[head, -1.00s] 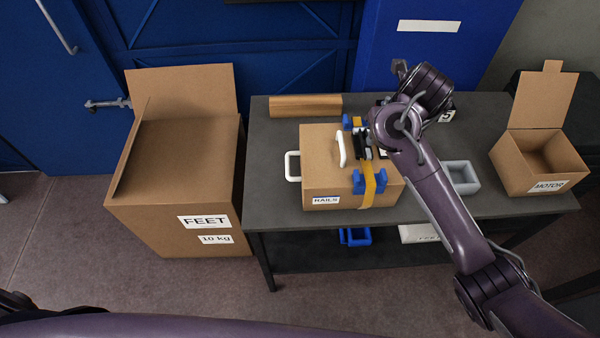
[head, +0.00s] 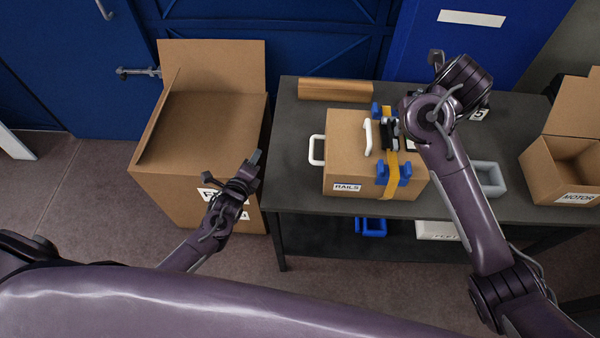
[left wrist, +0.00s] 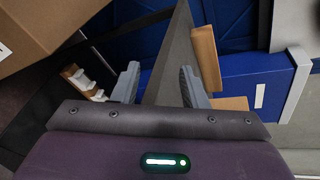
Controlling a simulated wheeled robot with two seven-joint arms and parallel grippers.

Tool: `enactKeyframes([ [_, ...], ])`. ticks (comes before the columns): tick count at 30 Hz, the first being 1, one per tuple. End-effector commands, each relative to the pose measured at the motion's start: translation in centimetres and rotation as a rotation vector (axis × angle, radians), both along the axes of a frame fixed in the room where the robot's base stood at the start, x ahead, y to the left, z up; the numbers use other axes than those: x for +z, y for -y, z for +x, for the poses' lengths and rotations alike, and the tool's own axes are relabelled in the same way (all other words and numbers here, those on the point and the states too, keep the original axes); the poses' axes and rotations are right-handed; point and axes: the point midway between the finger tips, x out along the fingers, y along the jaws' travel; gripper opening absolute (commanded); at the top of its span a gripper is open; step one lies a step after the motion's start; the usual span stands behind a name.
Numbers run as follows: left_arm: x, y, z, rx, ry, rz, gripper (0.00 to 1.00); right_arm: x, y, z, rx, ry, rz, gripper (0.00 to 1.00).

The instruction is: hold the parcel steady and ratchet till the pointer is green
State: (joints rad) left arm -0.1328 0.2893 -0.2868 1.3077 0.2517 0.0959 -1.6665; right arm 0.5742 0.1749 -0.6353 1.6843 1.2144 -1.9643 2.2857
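The parcel (head: 345,150), a cardboard box labelled RAILS, sits on the dark table. A yellow strap (head: 392,172) runs over it, with blue corner pieces (head: 404,173) at its edges. A white handle (head: 368,137) is on its top and another (head: 317,150) on its left side. Black parts beside the strap are partly covered by my right arm; ratchet and gripper are hard to separate there. No pointer can be made out. My left gripper (head: 255,158) is left of the table, in front of the FEET carton, apart from the parcel. Its fingers stand apart and empty in the left wrist view (left wrist: 158,85).
The large open FEET carton (head: 205,120) stands left of the table (head: 300,207). A brown bar (head: 335,90) lies along the table's back. A grey tray (head: 490,178) and an open MOTOR box (head: 545,160) are at the right. A blue bin (head: 371,227) is on the lower shelf.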

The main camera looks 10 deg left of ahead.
Motion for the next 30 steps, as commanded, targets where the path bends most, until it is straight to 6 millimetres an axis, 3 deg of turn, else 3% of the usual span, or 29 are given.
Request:
enactKeyframes([
  [1,2.0,2.4,0.2,-0.051,0.046,0.054,0.39,0.0,0.0,0.0,0.000,0.000,0.000,0.36],
  [3,3.5,5.8,-0.5,-0.104,0.074,0.101,0.39,0.0,0.0,0.0,0.000,0.000,0.000,0.36],
  [6,4.5,9.9,-1.9,-0.153,0.083,0.114,0.39,0.0,0.0,0.0,0.000,0.000,0.000,0.36],
  [10,5.4,13.4,-3.4,-0.191,0.083,0.107,0.39,0.0,0.0,0.0,0.000,0.000,0.000,0.36],
  [17,5.9,15.5,-3.5,-0.213,0.086,0.103,0.39,0.0,0.0,0.0,0.000,0.000,0.000,0.36],
  [30,4.5,16.5,2.4,-0.213,0.084,0.102,0.39,0.0,0.0,0.0,0.000,0.000,0.000,0.36],
])
